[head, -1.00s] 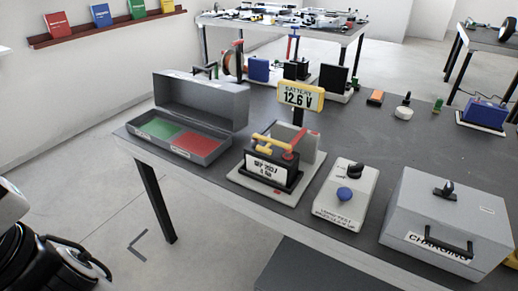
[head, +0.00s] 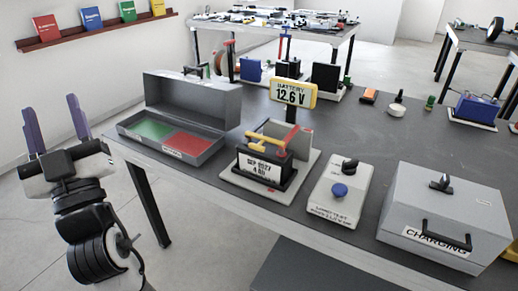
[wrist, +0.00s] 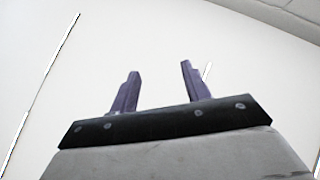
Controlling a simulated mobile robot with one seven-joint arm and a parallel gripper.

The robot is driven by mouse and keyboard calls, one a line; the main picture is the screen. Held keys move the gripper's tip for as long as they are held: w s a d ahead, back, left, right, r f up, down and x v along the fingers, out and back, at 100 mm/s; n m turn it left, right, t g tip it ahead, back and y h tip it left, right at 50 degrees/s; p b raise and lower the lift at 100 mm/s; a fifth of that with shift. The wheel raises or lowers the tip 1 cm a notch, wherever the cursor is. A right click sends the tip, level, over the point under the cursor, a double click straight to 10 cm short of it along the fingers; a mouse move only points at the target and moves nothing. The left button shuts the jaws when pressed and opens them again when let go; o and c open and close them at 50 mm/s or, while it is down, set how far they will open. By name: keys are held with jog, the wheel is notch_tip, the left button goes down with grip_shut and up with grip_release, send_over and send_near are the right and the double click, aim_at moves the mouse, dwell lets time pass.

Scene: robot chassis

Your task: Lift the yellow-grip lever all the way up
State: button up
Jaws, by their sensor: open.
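The lever with the yellow grip (head: 264,139) is on a small device on the table in the head view. The grip lies low, just above a black-framed label plate (head: 262,166), and a red part stands beside it. A yellow sign (head: 291,93) reading "BATTERY 12.6 V" rises behind it. My gripper (head: 56,122) is at the left of the head view, off the table's left edge and well apart from the lever. Its two purple fingers point up, spread and empty. In the wrist view my gripper (wrist: 158,85) shows against a bare pale wall; the lever is not in that view.
An open grey case (head: 222,146) with green and red compartments stands on the table between my gripper and the lever.

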jog(key=w+d+f+m+h+b, duration=0.1)
jog(key=w+d+f+m+h, duration=0.6)
jog(key=w+d+f+h, duration=0.5)
jog(key=m+g+h+b, duration=0.1)
jog(key=m+g+h, duration=0.6)
jog(key=h, duration=0.4)
send_near(255, 147)
jog(key=p+x, duration=0.2)
jog(key=x, duration=1)
jog(key=shift+w+d+f, duration=0.15)
jog(key=shift+f, duration=0.05)
grip_shut()
jog(key=shift+r+p, duration=0.2)
jog(key=shift+p, duration=0.2)
